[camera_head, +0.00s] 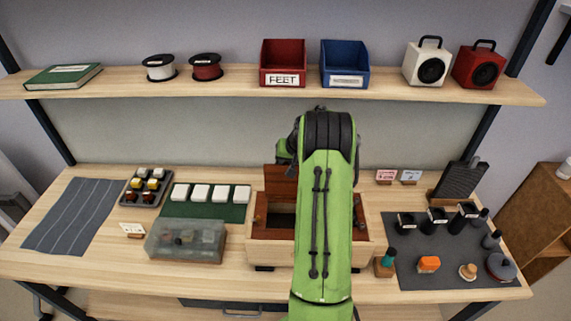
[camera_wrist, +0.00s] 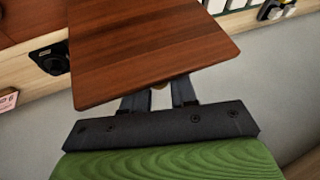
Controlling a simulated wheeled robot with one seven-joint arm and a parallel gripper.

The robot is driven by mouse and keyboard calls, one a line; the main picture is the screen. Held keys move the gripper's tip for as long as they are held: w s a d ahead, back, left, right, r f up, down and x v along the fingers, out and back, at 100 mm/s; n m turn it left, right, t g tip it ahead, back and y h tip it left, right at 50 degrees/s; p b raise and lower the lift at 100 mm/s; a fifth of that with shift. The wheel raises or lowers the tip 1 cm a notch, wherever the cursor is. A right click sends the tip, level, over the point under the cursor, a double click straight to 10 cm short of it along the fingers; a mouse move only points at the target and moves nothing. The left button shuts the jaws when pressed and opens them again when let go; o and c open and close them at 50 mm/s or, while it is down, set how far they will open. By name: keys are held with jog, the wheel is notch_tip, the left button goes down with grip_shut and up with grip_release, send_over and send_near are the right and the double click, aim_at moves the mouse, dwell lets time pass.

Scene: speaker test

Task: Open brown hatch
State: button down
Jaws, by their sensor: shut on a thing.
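The brown hatch (camera_head: 281,181) is a reddish-brown wooden panel, raised to stand up at the back of a light wooden box (camera_head: 262,250). A dark opening (camera_head: 282,216) shows in the box in front of it. In the wrist view the hatch (camera_wrist: 150,45) fills the upper middle, with its edge just ahead of my fingers. My gripper (camera_wrist: 158,96) is shut on the hatch, with a small tan piece, perhaps its knob, between the fingertips. In the head view my green arm hides the gripper and the right part of the box.
A clear-lidded case (camera_head: 186,241) stands left of the box. A small bottle (camera_head: 386,263) and a grey mat (camera_head: 450,245) with cups lie to the right. A shelf (camera_head: 210,88) with bins and speakers (camera_head: 428,63) runs above the table.

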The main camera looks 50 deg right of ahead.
jog(key=shift+s+d+f, duration=0.1)
jog(key=shift+f, duration=0.4)
jog(key=c, duration=1.2)
grip_release()
jog(key=shift+o, duration=0.8)
jog(key=shift+d, duration=0.1)
jog(key=shift+r, duration=0.15)
jog(key=v, duration=1.5)
jog(key=shift+r, duration=0.35)
